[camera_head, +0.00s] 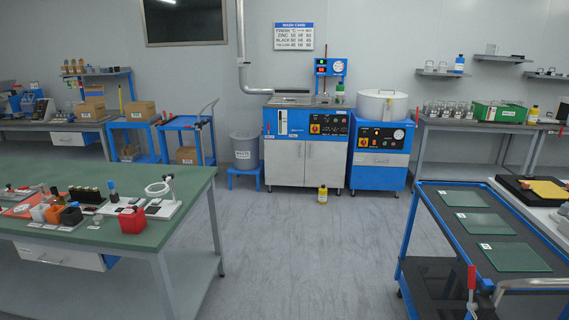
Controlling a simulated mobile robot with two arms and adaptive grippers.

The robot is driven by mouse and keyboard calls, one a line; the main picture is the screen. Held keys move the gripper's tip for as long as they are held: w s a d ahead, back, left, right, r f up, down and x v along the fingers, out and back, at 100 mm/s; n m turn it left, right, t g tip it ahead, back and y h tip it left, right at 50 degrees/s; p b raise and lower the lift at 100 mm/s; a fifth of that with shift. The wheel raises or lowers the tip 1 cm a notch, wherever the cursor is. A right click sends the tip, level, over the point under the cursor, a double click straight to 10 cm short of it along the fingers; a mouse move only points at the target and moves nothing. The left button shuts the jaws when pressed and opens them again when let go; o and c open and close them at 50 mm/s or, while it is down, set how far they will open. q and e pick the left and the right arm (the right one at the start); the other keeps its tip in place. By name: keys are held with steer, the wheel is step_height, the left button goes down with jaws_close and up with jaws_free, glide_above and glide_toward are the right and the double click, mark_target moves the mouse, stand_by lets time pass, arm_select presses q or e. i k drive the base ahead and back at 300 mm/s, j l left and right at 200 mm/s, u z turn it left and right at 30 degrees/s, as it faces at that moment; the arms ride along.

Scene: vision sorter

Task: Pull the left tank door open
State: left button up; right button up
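The blue wash tank cabinet (270,122) stands against the back wall, at the middle of the head view. It has two pale doors side by side on its front. The left tank door (284,163) looks closed, flush beside the right tank door (325,164). The door handles are too small to make out clearly. Neither of my grippers shows in the head view. The cabinet is well ahead of me, across open floor.
A grey bin (244,151) on a blue stand is left of the cabinet. A green-topped bench (190,180) and a blue cart (415,215) flank the clear grey floor (300,255).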

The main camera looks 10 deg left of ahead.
mark_target(283, 159)
steer(key=i+u, duration=0.1)
steer(key=i, duration=3.4)
